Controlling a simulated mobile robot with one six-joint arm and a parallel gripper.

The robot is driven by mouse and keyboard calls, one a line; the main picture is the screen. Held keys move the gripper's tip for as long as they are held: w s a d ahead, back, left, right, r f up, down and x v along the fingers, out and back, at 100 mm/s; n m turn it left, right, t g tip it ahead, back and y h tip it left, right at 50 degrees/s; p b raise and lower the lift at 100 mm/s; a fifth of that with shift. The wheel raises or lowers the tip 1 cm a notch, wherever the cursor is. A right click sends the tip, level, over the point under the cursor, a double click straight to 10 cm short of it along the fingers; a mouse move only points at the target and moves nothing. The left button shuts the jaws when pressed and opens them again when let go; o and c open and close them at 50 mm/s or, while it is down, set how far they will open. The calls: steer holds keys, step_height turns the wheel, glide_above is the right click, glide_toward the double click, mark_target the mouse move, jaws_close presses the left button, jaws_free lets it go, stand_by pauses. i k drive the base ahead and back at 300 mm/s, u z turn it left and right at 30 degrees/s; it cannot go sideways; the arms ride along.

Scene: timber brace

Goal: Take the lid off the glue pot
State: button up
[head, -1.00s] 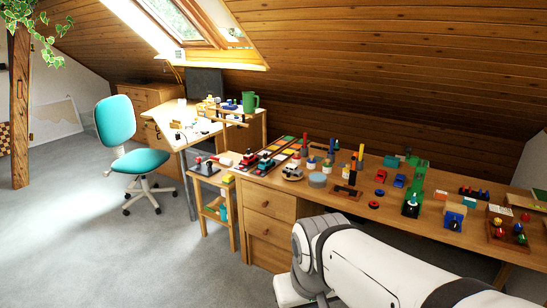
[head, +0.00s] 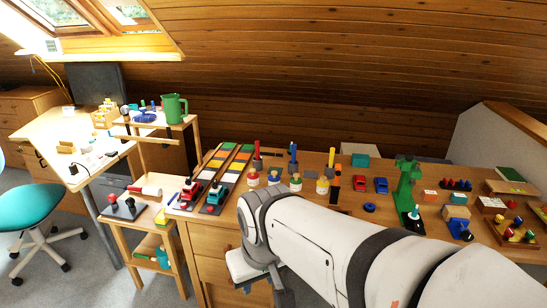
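My arm crosses the lower middle and hides part of the bench front. It bends down at a grey joint, and my gripper's fingers do not show.
A low side table (head: 108,231) stands left of the bench, with a green jug (head: 174,108) on a stand behind it. A teal chair (head: 25,207) is at far left. Green clamp-like stand (head: 407,184) and toy cars crowd the bench. The sloping wooden ceiling is low behind.

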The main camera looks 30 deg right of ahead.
mark_target(323, 182)
steer(key=z, duration=0.55)
steer(key=i, duration=0.9)
steer(key=z, duration=0.6)
steer(key=k, duration=0.9)
steer(key=z, duration=0.15)
steer(key=i, duration=1.4)
steer(key=u, duration=0.05)
